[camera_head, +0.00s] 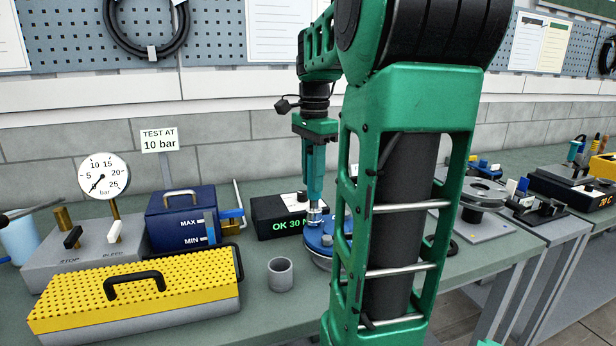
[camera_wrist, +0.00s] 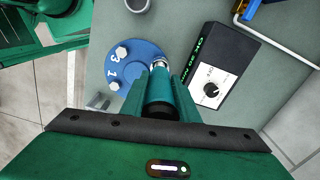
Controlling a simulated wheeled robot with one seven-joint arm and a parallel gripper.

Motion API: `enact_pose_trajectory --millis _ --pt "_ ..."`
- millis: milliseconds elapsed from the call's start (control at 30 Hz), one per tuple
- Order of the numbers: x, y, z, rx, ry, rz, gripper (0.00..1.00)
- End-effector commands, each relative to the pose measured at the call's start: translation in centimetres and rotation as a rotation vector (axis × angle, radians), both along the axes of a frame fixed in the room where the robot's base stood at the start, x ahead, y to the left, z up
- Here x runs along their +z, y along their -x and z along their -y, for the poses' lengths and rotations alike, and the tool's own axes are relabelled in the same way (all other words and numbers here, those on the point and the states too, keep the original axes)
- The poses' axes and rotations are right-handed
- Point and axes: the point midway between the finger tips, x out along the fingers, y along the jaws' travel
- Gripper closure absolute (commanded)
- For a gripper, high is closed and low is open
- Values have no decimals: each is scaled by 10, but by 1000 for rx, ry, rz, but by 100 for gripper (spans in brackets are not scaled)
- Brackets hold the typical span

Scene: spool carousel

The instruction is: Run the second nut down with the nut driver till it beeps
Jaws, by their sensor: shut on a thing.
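My gripper (camera_head: 314,150) is shut on the teal nut driver (camera_head: 315,182), which points straight down. It also shows in the wrist view (camera_wrist: 160,88), between the two fingers. The driver's silver socket end (camera_head: 314,215) is at the top of the blue round flange (camera_head: 318,238). In the wrist view, the flange (camera_wrist: 139,66) shows white numbers 3 and 1 and silver nuts or studs (camera_wrist: 122,52) beside them. The socket covers the spot at the flange's right edge, so the nut there is hidden. The black controller box (camera_head: 268,207) shows green text starting "OK 30"; it also shows in the wrist view (camera_wrist: 212,80).
A grey cup (camera_head: 280,274) stands left of the flange. A yellow perforated cover (camera_head: 140,290), a blue tank (camera_head: 182,215) and a pressure gauge (camera_head: 103,176) are further left. Another round flange fixture (camera_head: 485,193) stands to the right. Bench between cup and controller box is clear.

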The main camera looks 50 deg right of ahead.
Motion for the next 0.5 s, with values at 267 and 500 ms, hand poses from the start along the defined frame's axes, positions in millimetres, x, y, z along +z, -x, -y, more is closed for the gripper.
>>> enact_pose_trajectory --millis 267,500 --pt "-3 0 0 0 0 0 98" --pt "-6 0 0 0 0 -1 98"
